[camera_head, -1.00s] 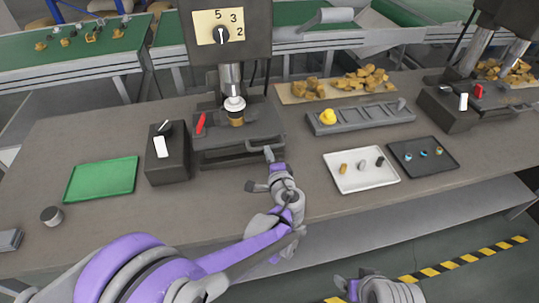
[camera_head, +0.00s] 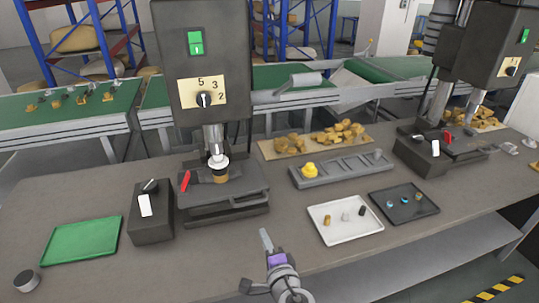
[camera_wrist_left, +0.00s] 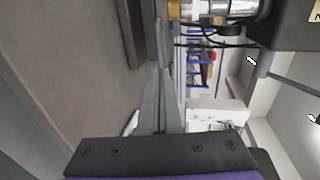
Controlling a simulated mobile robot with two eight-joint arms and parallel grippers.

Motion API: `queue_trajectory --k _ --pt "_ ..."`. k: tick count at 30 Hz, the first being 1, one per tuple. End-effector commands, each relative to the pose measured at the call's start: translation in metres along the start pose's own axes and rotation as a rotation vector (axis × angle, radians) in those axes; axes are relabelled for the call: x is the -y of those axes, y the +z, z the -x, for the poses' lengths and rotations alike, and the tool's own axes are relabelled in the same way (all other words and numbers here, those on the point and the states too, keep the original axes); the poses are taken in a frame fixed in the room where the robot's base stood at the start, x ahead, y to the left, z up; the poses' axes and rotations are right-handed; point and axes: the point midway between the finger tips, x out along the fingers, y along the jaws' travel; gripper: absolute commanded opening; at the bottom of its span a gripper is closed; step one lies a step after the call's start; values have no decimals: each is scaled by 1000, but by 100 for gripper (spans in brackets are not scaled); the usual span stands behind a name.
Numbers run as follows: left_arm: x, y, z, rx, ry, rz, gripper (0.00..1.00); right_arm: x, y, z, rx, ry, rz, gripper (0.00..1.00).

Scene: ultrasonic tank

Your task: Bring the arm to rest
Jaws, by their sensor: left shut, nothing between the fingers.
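My left gripper (camera_head: 265,238) is shut and empty. It is at the front edge of the grey workbench (camera_head: 330,245), in front of the press (camera_head: 205,90), apart from it and touching nothing that I can see. In the left wrist view its fingers (camera_wrist_left: 160,95) lie together with nothing between them. The forearm behind the gripper is cut off by the lower edge of the head view. My right gripper is not in view.
A dark switch box (camera_head: 150,217) and a green tray (camera_head: 82,241) are left of the press. A white tray (camera_head: 330,232), a black tray (camera_head: 425,209) and a grey slotted rack (camera_head: 330,176) are to the right. A second press (camera_head: 490,50) stands far right.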

Motion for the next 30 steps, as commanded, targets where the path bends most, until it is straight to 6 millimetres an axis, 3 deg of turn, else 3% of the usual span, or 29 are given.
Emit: queue_trajectory --k 4,8,12,16,19,24,30 --pt "0 19 -2 30 46 37 0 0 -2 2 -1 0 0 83" --pt "-7 78 -1 124 197 172 0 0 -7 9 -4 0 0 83" --pt "-26 151 24 258 419 420 0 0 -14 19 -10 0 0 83" --pt "-45 196 64 364 603 687 0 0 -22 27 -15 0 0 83" --pt "-56 211 96 420 714 887 0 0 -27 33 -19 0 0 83" --pt "-66 216 132 464 831 1141 0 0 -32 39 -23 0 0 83" --pt "-68 212 146 472 875 1246 0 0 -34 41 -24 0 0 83"
